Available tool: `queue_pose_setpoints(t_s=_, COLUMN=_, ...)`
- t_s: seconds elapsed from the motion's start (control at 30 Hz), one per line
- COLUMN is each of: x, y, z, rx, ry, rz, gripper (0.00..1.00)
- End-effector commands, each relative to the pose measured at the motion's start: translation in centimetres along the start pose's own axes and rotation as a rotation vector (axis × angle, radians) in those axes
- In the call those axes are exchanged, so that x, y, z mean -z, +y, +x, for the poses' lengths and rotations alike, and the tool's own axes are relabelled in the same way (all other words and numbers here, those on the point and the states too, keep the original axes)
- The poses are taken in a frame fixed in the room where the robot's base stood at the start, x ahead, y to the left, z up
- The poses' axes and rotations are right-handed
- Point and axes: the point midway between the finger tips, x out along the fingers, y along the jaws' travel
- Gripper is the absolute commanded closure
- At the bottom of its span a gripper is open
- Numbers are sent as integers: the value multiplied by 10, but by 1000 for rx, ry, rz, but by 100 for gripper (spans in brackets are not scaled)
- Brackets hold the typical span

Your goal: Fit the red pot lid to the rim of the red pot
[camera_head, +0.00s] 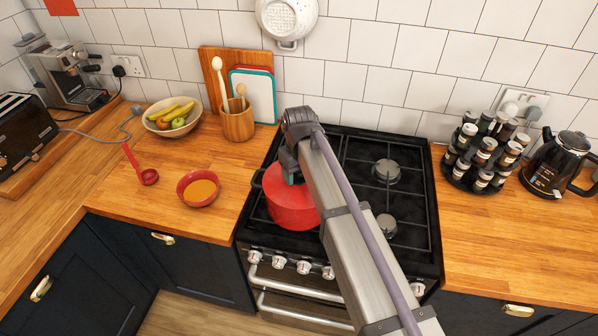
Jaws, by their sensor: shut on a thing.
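The red pot (291,214) stands on the front left of the black hob, partly hidden behind my arm. The red lid (274,183) is at the top of the pot, over its opening. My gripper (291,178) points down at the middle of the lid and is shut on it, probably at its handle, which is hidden. Lid and pot share the same red, so I cannot tell whether the lid sits flush on the rim or slightly above it.
A red bowl of orange soup (199,188) and a red ladle (145,174) lie left of the cooker (389,145). A fruit bowl (172,118) and utensil pot (237,124) stand behind. A spice rack (484,152) and kettle (556,163) stand right.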

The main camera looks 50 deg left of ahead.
Motion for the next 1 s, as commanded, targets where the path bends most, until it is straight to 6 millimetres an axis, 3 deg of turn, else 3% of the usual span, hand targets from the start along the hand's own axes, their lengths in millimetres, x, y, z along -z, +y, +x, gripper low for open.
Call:
queue_pose_setpoints(t_s=0.37, x=0, y=0, z=2, rx=0, ry=0, rz=0, gripper=69)
queue_pose_setpoints(t_s=0.4, x=0, y=0, z=2, rx=0, ry=0, rz=0, gripper=36)
queue_pose_setpoints(t_s=0.6, x=0, y=0, z=2, rx=0, ry=0, rz=0, gripper=17)
queue_pose_setpoints(t_s=0.7, x=0, y=0, z=2, rx=0, ry=0, rz=0, gripper=9)
queue_pose_setpoints(t_s=1.0, x=0, y=0, z=-6, rx=0, ry=0, rz=0, gripper=9)
